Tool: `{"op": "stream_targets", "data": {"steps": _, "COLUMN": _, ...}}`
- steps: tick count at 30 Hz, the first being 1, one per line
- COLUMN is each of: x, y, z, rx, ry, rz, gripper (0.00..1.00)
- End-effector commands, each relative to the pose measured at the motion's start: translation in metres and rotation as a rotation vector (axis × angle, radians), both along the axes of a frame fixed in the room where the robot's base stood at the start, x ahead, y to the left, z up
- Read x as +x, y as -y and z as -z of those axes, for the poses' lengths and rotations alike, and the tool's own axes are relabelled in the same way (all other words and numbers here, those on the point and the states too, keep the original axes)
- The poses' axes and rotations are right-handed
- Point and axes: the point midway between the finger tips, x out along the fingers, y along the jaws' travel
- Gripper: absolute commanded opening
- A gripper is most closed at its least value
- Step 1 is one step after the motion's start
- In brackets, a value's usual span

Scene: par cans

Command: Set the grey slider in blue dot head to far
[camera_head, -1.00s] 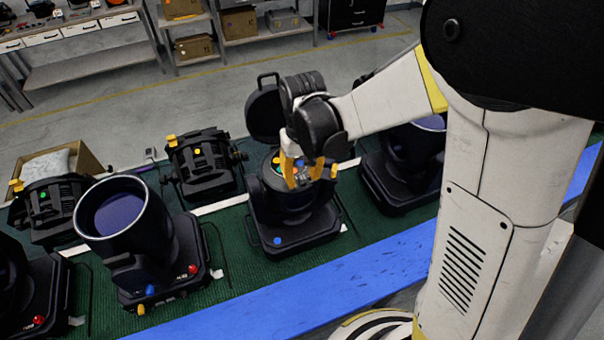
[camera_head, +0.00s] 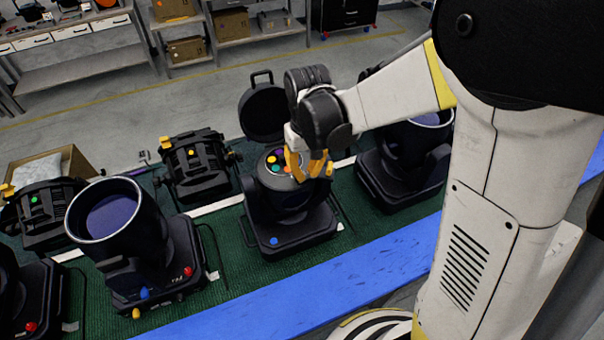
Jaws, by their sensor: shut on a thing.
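The blue dot head (camera_head: 288,214) is a black moving head with a blue dot (camera_head: 274,241) on its base. It stands on the green mat, and its round black lid (camera_head: 263,113) is swung open behind it. Several coloured discs (camera_head: 278,162) show on its open top. My gripper (camera_head: 306,172) has yellow fingers, which point down at the right side of this open top. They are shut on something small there. The grey slider cannot be made out; the fingers and gripper body cover that spot.
Smaller black lamps (camera_head: 196,165) stand behind. A blue strip (camera_head: 350,275) runs along the front edge. An open cardboard box (camera_head: 72,160) lies back left.

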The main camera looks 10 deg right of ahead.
Motion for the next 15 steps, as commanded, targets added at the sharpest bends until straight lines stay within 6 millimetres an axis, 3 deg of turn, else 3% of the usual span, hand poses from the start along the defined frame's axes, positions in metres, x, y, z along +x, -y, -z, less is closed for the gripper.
{"op": "stream_targets", "data": {"steps": 1, "x": -0.0001, "y": 0.0009, "z": 0.0002, "rx": -0.002, "ry": -0.001, "rz": 0.001, "gripper": 0.14}}
{"op": "stream_targets", "data": {"steps": 3, "x": 0.0, "y": 0.0008, "z": 0.0002, "rx": -0.002, "ry": -0.001, "rz": 0.001, "gripper": 0.36}}
{"op": "stream_targets", "data": {"steps": 15, "x": 0.0003, "y": 0.0002, "z": -0.0068, "rx": -0.001, "ry": 0.0, "rz": 0.001, "gripper": 0.36}}
